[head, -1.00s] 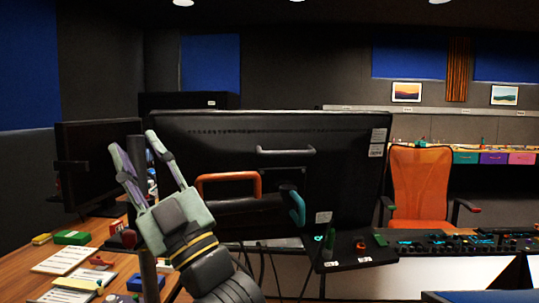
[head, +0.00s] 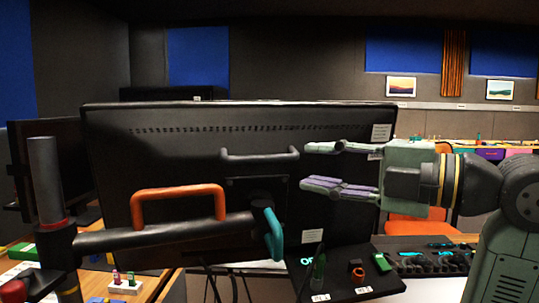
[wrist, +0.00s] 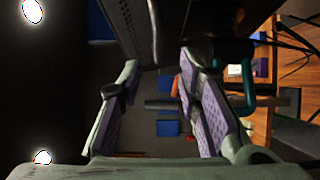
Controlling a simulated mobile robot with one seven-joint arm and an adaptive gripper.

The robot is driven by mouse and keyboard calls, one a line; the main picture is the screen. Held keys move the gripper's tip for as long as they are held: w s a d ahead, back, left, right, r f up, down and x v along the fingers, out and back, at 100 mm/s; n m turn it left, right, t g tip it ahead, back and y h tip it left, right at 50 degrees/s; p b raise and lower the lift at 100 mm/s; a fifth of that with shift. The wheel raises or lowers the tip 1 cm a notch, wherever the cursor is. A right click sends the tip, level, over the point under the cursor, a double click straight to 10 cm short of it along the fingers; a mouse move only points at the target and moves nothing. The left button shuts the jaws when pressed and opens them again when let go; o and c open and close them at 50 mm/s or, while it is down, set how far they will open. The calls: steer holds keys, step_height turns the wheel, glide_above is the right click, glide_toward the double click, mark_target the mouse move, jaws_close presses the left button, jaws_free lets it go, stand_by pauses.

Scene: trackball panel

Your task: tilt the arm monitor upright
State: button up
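The arm monitor (head: 330,130) shows its dark back in the head view, on a dark support arm (head: 165,232) from a grey post at the left. A grey handle (head: 260,155) is fixed on its upper back. An orange handle (head: 178,191) stands on the support arm, and a teal handle (head: 272,235) hangs near the joint. My gripper (head: 310,166) is open and points left, its fingertips just right of the grey handle. In the wrist view my fingers (wrist: 157,65) are apart, with a dark bar, probably the grey handle (wrist: 157,35), between them. I cannot tell the screen's exact tilt.
A second monitor (head: 62,165) stands at the left. A dark shelf (head: 335,285) with small items lies below the monitor. An orange chair (head: 415,229) is behind my gripper. A wooden desk (head: 150,285) with small items is at the lower left.

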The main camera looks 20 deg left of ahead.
mark_target(268, 158)
steer(key=p+x, duration=0.3)
steer(key=x, duration=0.7)
steer(key=shift+s+a+r, duration=0.1)
steer(key=shift+a+r, duration=0.05)
steer(key=shift+a, duration=0.2)
steer(key=shift+c, duration=0.3)
jaws_close()
steer(key=shift+r, duration=0.1)
